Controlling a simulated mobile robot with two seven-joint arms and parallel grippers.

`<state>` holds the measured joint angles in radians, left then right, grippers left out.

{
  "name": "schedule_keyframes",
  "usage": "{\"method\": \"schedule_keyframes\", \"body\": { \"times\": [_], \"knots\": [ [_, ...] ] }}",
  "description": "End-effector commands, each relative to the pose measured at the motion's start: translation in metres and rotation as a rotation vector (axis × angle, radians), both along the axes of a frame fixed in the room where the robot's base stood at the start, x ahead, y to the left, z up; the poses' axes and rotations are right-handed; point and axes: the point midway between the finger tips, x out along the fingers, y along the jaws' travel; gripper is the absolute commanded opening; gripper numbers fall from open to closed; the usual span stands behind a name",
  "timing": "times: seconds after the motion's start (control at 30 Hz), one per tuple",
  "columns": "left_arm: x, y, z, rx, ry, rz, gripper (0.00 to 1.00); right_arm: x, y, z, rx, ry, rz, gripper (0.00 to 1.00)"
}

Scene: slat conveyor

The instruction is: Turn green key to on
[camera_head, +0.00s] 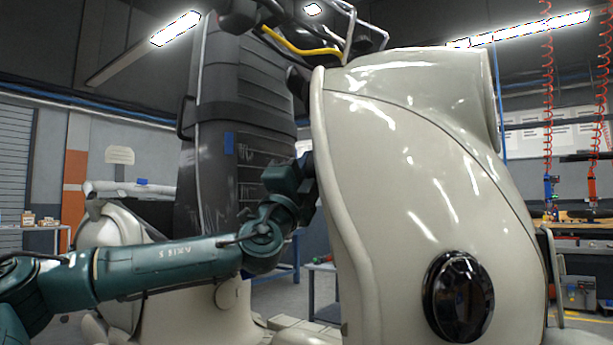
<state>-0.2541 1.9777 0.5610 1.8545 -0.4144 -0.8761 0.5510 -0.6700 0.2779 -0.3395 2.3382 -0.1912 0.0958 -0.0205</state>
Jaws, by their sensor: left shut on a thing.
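No green key shows in the head view. My left arm comes in from the left, teal, and rises to the left edge of a large cream body. The dark end of my left gripper (307,166) is against or just behind that edge. Its fingertips are mostly hidden there. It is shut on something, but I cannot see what. My right gripper is not in view.
The large cream body (410,160) with a round black disc (458,297) fills the right half. A tall dark ribbed column (240,120) stands behind my left arm. A bench (580,226) with tools and red coiled hoses (548,100) is at the far right.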

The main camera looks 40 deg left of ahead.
Motion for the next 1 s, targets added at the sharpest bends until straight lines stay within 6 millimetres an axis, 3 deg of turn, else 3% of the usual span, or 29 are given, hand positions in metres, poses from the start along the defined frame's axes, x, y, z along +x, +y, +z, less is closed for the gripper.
{"method": "schedule_keyframes", "body": {
  "times": [0.07,0.1,0.37,0.73,1.0],
  "knots": [
    [0.0,0.001,0.001,-0.001,0.0,0.001,0.0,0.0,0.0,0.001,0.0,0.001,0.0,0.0],
    [0.0,0.001,0.001,-0.001,0.0,0.001,0.12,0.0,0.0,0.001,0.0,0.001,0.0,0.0],
    [0.0,0.0,0.0,-0.001,0.001,0.001,0.33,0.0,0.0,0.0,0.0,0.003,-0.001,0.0],
    [-0.006,0.0,-0.006,-0.003,0.001,-0.001,0.34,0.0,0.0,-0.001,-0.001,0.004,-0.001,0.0],
    [-0.043,-0.01,-0.04,-0.008,-0.001,-0.005,0.34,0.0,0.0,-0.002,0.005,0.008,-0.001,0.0]
  ]
}}
